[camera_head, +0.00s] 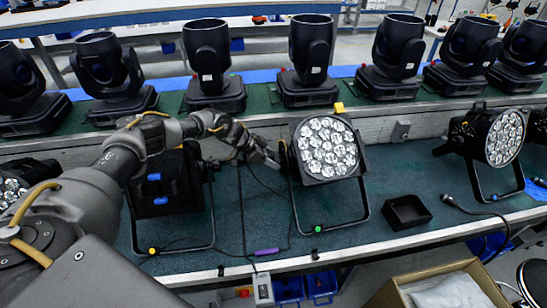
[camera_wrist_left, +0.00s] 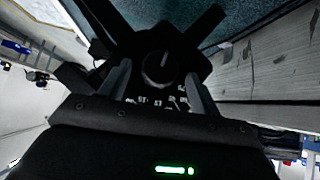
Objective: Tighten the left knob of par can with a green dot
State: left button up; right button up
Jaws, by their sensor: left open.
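The par can with the green dot (camera_head: 318,229) on its stand base has a lit-looking face of several lenses (camera_head: 327,147) and stands upright on the green bench. My left gripper (camera_head: 276,160) is at the left side of this par can. In the left wrist view its two fingers are apart, one on each side of a round dark knob (camera_wrist_left: 158,68) with a light line on it. I cannot tell whether the fingers touch the knob. In the head view the knob is hidden by the gripper. My right gripper is not in view.
Left of it a par can with a yellow dot (camera_head: 152,250) faces away, close under my left arm. Another par can (camera_head: 500,138) stands at right. A small black tray (camera_head: 407,212) and a purple-handled tool (camera_head: 267,252) lie on the bench. Moving heads (camera_head: 310,55) line the back.

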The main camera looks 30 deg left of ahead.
pick_arm(q)
jog(key=shift+w+d+f, duration=0.3)
jog(key=shift+d+f, duration=0.05)
jog(key=shift+f, duration=0.15)
